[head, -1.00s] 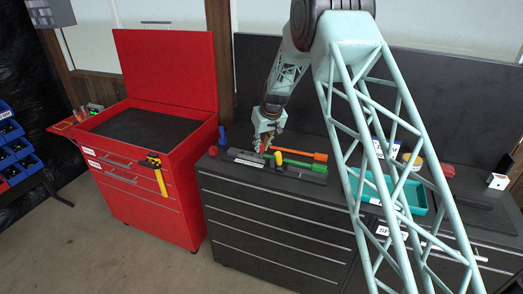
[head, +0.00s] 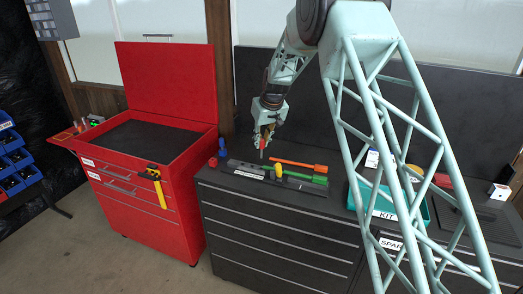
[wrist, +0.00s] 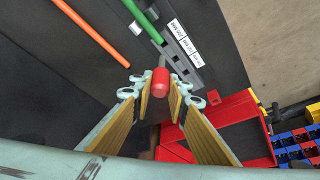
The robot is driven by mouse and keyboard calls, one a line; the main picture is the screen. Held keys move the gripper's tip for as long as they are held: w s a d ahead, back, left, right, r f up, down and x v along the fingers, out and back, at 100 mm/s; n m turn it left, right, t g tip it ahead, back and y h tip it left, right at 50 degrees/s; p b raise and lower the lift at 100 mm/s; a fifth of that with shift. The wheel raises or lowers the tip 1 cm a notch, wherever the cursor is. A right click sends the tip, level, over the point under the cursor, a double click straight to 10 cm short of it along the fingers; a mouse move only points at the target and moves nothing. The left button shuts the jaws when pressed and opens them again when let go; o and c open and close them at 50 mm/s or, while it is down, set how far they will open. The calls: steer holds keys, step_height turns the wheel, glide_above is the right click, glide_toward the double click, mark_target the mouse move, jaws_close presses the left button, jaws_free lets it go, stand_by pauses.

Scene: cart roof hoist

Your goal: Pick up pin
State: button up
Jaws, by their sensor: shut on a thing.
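My gripper (head: 264,138) is shut on a red pin and hangs above the back edge of a labelled grey rack on the dark cabinet. In the wrist view the pin's rounded red end (wrist: 161,86) shows between the two yellow-padded fingers (wrist: 160,92). In the head view the pin is small and mostly hidden by the fingers. The grey rack (head: 243,165) lies below the gripper, apart from it, and also shows in the wrist view with white labels (wrist: 184,42).
An orange-handled tool (head: 300,165) and a green-handled tool (head: 305,178) lie by the rack, with a yellow knob (head: 278,171). Blue and red pieces (head: 221,147) stand left. A teal KIT tray (head: 419,212) is at the right. The red cart (head: 165,120) with raised lid is left.

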steer(key=shift+r, duration=0.8)
stand_by(0.8)
